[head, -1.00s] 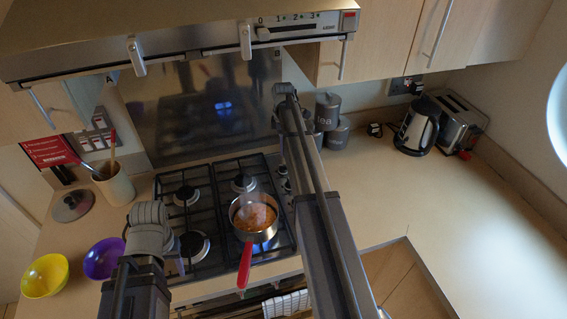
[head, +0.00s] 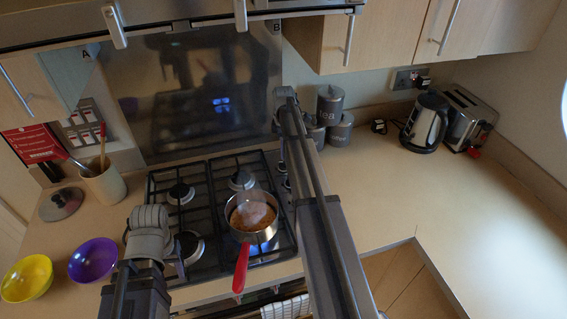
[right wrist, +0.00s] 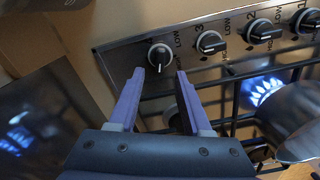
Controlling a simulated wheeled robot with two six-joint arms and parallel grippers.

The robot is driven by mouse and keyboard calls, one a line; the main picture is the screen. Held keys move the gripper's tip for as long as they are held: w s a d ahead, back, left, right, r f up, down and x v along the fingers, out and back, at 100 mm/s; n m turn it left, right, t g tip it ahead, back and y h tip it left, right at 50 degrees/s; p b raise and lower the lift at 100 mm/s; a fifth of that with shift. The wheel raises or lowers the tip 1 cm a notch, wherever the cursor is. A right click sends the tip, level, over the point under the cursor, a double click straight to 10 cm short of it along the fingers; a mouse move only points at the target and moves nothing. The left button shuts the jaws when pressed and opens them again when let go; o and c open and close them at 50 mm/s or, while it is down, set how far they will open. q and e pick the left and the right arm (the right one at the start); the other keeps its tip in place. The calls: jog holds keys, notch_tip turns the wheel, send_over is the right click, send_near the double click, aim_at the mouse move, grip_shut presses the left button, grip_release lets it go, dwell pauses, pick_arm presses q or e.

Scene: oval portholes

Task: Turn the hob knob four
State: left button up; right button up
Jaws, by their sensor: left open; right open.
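The hob knob four (right wrist: 160,57) is the leftmost of a row of black and silver knobs in the right wrist view.
A pan (head: 251,218) with a red handle stands on the hob over a lit blue flame. A purple bowl (head: 92,262) and a yellow bowl (head: 27,278) are on the left counter.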

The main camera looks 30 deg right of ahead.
aim_at(283, 165)
pick_arm(q)
notch_tip(283, 165, down, 6)
jog(key=b, duration=0.5)
jog(key=shift+r, duration=0.1)
pick_arm(e)
notch_tip(283, 165, down, 6)
jog(key=shift+r, duration=0.1)
grip_shut()
